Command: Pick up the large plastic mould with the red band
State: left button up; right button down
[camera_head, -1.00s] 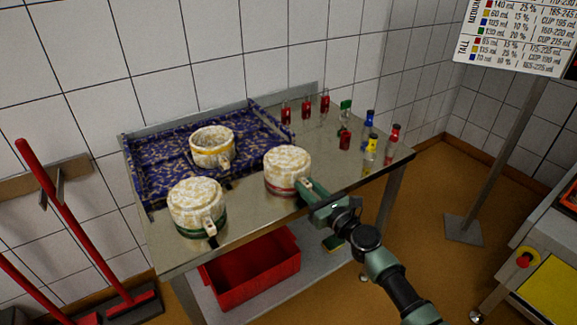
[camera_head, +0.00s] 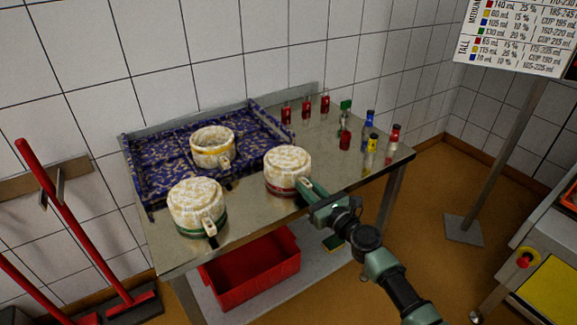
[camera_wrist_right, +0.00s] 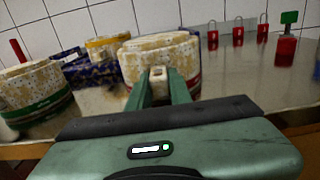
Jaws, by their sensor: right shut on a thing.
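The large mould with the red band (camera_head: 287,168) stands upright at the middle of the metal table, its speckled cream body above a red stripe. It also shows in the right wrist view (camera_wrist_right: 150,52), straight ahead. My right gripper (camera_head: 304,185) reaches it from the front right and is shut on the mould's light handle. In the right wrist view the two green fingers (camera_wrist_right: 160,90) sit on either side of the handle (camera_wrist_right: 158,76). I cannot tell whether the mould's base is clear of the table. My left gripper is not in view.
A green-banded mould (camera_head: 197,205) stands front left. A yellow-banded mould (camera_head: 212,147) sits on the blue patterned tray (camera_head: 160,170). A red crate (camera_head: 250,270) is below.

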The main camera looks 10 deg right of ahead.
dwell(0.8)
notch_tip(320, 180, up, 20)
jog(key=p, duration=1.7)
jog(key=shift+p, duration=0.3)
